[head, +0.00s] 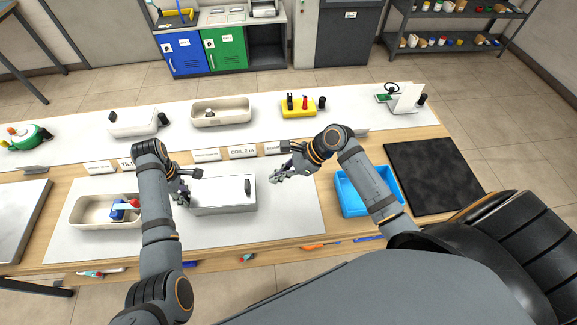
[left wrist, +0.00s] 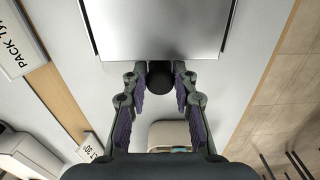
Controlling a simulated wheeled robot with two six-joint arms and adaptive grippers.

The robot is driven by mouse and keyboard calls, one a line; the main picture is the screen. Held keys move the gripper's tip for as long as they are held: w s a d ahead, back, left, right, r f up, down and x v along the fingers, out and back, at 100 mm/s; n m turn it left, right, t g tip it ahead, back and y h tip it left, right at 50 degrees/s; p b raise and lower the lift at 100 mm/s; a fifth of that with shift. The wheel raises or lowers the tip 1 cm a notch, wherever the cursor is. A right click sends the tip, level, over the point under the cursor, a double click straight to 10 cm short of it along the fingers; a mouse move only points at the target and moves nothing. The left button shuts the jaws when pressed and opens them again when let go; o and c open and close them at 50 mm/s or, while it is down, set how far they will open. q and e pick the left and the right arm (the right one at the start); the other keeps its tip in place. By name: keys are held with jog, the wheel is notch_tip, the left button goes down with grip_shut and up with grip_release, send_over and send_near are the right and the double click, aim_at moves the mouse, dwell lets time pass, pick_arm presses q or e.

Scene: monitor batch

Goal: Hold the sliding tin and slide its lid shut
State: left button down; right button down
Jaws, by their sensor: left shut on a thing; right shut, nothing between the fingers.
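The sliding tin (head: 222,208) is a light grey metal box on the white mat in front of me. A dark upright knob (head: 248,186) stands at its right end. My left gripper (head: 184,198) is at the tin's left end. In the left wrist view, its fingers (left wrist: 168,85) are closed around a dark round handle (left wrist: 186,82) at the edge of the tin's shiny metal surface (left wrist: 155,28). My right gripper (head: 276,178) is shut and empty, a little to the right of the tin, apart from it. How far the lid is open is unclear.
A beige tray (head: 78,217) with blue and red items lies left of my left arm. A blue bin (head: 349,200) and a black mat (head: 435,172) are to the right. Behind are a beige bin (head: 221,122) and a yellow block (head: 303,112). The mat between tin and blue bin is clear.

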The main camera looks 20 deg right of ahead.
pick_arm(q)
jog(key=c, duration=1)
grip_release()
pick_arm(e)
jog(key=v, duration=0.7)
jog(key=shift+d+r, duration=0.1)
